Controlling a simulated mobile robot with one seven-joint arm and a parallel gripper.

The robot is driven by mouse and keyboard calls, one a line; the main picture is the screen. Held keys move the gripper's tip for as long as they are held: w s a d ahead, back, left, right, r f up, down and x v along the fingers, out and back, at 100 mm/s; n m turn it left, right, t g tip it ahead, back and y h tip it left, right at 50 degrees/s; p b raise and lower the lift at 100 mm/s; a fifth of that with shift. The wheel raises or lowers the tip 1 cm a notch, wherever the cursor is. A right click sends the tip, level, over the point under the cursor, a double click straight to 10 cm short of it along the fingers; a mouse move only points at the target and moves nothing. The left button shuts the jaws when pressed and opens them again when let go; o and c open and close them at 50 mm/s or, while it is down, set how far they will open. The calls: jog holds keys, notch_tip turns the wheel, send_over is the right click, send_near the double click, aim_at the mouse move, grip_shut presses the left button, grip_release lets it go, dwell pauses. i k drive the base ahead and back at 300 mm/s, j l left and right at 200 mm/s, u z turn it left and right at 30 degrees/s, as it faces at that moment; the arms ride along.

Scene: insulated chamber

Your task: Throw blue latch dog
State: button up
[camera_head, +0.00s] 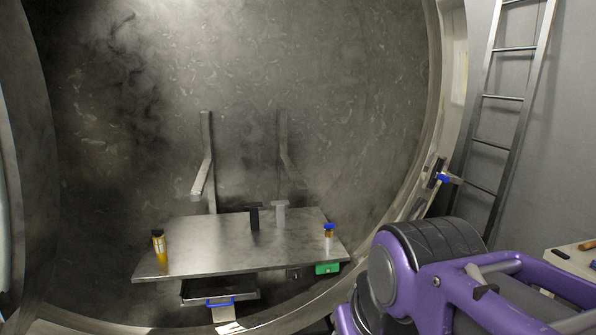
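A latch with a blue handle (448,179) sits on the right side of the chamber's round rim (411,207). Its dark bracket is fixed to the rim, and the blue part sticks out to the right, in front of the ladder's left rail. My purple arm fills the lower right of the head view, below and in front of the latch. My gripper is not in view, so I cannot see where its fingers are or what they hold. Clear space shows between the blue latch and the visible arm.
A blue-handled drawer (219,303) hangs below. A ladder (513,97) stands right; a small table (572,262) is at the right edge.

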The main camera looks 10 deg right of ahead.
aim_at(445, 178)
jog(key=i+l+z, duration=0.1)
jog(key=l, duration=0.3)
jog(key=i+l+z, duration=0.1)
jog(key=l, duration=0.35)
jog(key=i+l+z, duration=0.15)
jog(key=l, duration=0.25)
jog(key=l+z, duration=0.1)
jog(key=l, duration=0.3)
jog(key=i, duration=0.05)
